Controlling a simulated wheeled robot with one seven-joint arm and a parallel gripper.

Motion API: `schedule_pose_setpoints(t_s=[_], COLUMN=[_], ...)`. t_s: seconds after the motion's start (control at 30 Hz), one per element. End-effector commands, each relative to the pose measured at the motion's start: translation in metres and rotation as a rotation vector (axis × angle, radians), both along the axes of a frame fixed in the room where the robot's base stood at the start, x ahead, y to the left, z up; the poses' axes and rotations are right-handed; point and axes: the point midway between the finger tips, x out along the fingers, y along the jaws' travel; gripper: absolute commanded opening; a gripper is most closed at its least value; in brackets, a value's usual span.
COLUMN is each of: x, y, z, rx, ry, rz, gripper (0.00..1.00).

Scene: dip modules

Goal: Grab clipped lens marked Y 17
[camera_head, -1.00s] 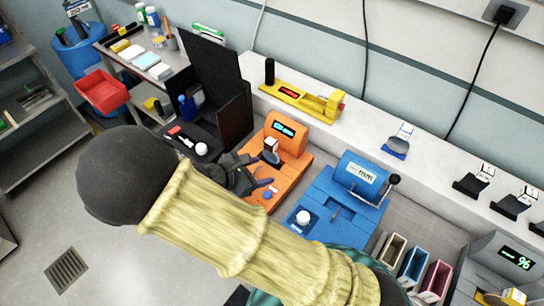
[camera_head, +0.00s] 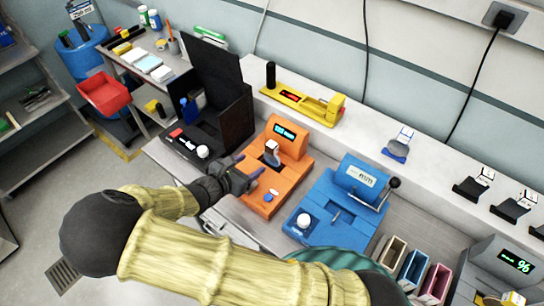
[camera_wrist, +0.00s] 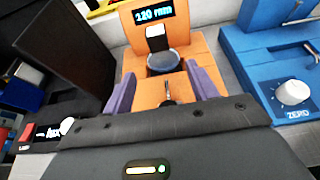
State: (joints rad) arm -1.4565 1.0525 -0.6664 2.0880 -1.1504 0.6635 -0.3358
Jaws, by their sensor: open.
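A clipped lens (camera_head: 270,159), a dark disc under a pale tag, stands at the orange gauge (camera_head: 287,183). My gripper (camera_head: 248,165) is open, with purple fingers, just left of the lens in the head view. In the wrist view the fingers (camera_wrist: 160,74) point towards the lens, one on each side, and nothing is held. Another clipped lens (camera_head: 396,151) with a white tag is on the wall ledge, its marking too small to read.
The blue machine (camera_head: 338,208) with a white knob and a lever stands right of the orange gauge. A black open box (camera_head: 213,118) stands left of it. The yellow instrument (camera_head: 305,103) and dark clip holders (camera_head: 473,187) are on the ledge (camera_head: 437,166). Small bins (camera_head: 412,268) stand at lower right.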

Motion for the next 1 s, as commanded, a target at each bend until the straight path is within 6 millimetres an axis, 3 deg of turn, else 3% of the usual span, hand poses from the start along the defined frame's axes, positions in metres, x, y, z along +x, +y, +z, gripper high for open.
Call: schedule_pose_setpoints(t_s=[0.4, 1.0], x=[0.048, 0.064], y=[-0.038, -0.05], z=[-0.023, -0.028], rx=[-0.003, -0.002], ry=[0.0, 0.0], rz=[0.0, -0.001], gripper=[0.58, 0.58])
